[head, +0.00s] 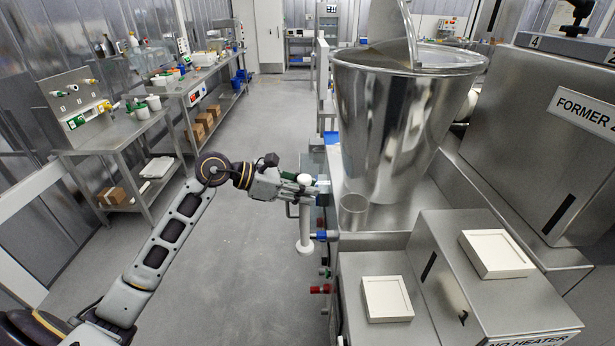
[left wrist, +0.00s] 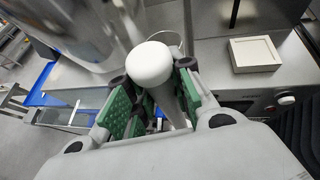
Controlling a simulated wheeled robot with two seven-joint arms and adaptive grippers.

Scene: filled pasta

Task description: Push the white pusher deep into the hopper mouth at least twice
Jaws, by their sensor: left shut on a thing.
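The white pusher (head: 305,225) hangs upright, with a round knob on top and a wider disc at its lower end. My left gripper (head: 307,187) is shut around it just below the knob. In the left wrist view the pusher's knob (left wrist: 150,63) stands up between the green finger pads of my left gripper (left wrist: 152,105). The big steel hopper (head: 385,120) is to the right of the gripper, with its open mouth well above. The pusher is outside the hopper, beside the machine's left edge. My right gripper is in neither view.
Two cream square trays (head: 387,298) (head: 495,254) lie on steel boxes in front. The FORMER unit (head: 550,140) is at right. Open grey floor (head: 235,270) lies left of the machine.

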